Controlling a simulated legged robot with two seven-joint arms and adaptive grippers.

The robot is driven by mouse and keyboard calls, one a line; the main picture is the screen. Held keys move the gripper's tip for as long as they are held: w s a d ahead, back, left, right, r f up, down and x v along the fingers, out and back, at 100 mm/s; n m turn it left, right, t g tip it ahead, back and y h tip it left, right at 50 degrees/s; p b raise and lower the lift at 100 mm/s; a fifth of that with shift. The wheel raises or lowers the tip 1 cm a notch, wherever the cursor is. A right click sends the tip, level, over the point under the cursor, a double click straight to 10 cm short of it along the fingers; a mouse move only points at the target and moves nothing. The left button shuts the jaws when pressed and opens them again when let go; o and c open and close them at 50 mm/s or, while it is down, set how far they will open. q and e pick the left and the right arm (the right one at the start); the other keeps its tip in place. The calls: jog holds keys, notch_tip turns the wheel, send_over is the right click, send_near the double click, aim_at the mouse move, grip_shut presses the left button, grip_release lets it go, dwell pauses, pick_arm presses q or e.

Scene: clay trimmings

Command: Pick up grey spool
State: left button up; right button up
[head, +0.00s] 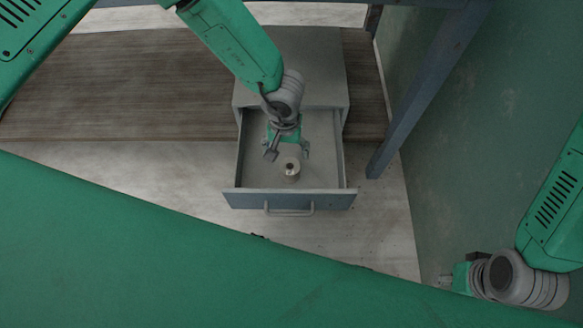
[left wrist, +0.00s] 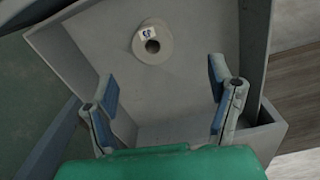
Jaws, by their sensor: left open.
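The grey spool (head: 289,168) stands upright in the open drawer (head: 265,176), near its middle. In the left wrist view the spool (left wrist: 165,47) shows from above as a grey ring with a dark centre hole and a small white label. My left gripper (head: 288,155) is inside the drawer outline, just behind the spool in the head view. Its two fingers are spread apart and nothing is between them. In the left wrist view the left gripper (left wrist: 164,88) is open, with the spool beyond the fingertips and between their lines.
The grey cabinet (head: 300,60) stands behind. A blue-grey table leg (head: 420,100) rises to the right. The rest of the drawer floor looks empty.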

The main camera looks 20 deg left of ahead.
aim_at(290, 167)
pick_arm(q)
jog(key=f, duration=0.2)
jog(key=d+f+b, duration=0.1)
jog(key=f, duration=0.1)
jog(key=shift+f, duration=0.1)
notch_tip(290, 167, down, 5)
jog(key=b, duration=0.3)
jog(key=shift+f, duration=0.2)
jog(key=shift+d+r, duration=0.1)
pick_arm(e)
jog(key=f, duration=0.5)
jog(key=shift+d+f, duration=0.1)
jog(key=shift+d, duration=0.1)
jog(key=shift+d, duration=0.1)
pick_arm(q)
jog(key=c, duration=1.3)
jog(key=shift+c, duration=0.7)
